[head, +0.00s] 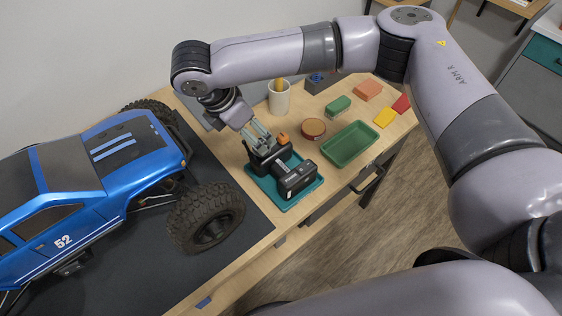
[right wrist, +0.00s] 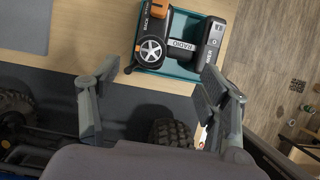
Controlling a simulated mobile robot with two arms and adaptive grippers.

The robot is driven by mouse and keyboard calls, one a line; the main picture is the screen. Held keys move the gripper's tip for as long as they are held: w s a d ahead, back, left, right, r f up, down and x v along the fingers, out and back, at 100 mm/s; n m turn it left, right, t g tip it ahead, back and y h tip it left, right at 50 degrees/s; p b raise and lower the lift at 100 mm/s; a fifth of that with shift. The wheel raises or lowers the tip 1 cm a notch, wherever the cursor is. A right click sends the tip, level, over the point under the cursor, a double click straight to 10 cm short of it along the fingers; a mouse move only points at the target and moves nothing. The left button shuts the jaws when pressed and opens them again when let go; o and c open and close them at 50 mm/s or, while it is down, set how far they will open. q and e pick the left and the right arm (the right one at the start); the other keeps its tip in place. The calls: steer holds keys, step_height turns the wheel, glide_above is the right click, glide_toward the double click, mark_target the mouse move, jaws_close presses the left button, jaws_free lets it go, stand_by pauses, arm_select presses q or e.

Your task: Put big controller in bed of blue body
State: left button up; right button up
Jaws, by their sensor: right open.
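The big controller (head: 294,178) is black with an orange part and a silver-hubbed wheel. It lies on a teal tray (head: 282,203) on the wooden table. In the right wrist view the controller (right wrist: 181,46) lies at the top centre, beyond my fingers. My right gripper (head: 257,137) is open and empty, over the left end of the controller in the head view; its fingers are spread wide in the right wrist view (right wrist: 160,72). The blue body (head: 75,183), a truck marked 52 with striped panels, stands on a dark mat at the left. My left gripper is not in view.
A green tray (head: 349,160), a round red-brown item (head: 313,128), a white cup (head: 279,98) and several coloured blocks lie farther along the table. The truck's large black wheel (head: 206,216) stands between the body and the teal tray. The dark mat (head: 247,233) is bare nearby.

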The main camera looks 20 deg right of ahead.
mark_target(268, 146)
steer(key=x, duration=0.4)
steer(key=shift+w, duration=0.25)
steer(key=x, duration=0.3)
steer(key=shift+f+p, duration=0.1)
steer(key=shift+p, duration=0.25)
steer(key=x, duration=0.2)
steer(key=w+x, duration=0.1)
steer(key=x, duration=0.1)
steer(key=shift+d+f+p, duration=0.1)
steer(key=shift+p, duration=0.3)
steer(key=shift+d+f, duration=0.1)
steer(key=shift+f, duration=0.15)
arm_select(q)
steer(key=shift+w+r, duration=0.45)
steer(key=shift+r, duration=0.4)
arm_select(e)
steer(key=shift+c, duration=0.4)
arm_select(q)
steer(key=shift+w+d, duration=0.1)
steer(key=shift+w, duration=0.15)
arm_select(e)
jaws_close()
steer(key=shift+r, duration=0.1)
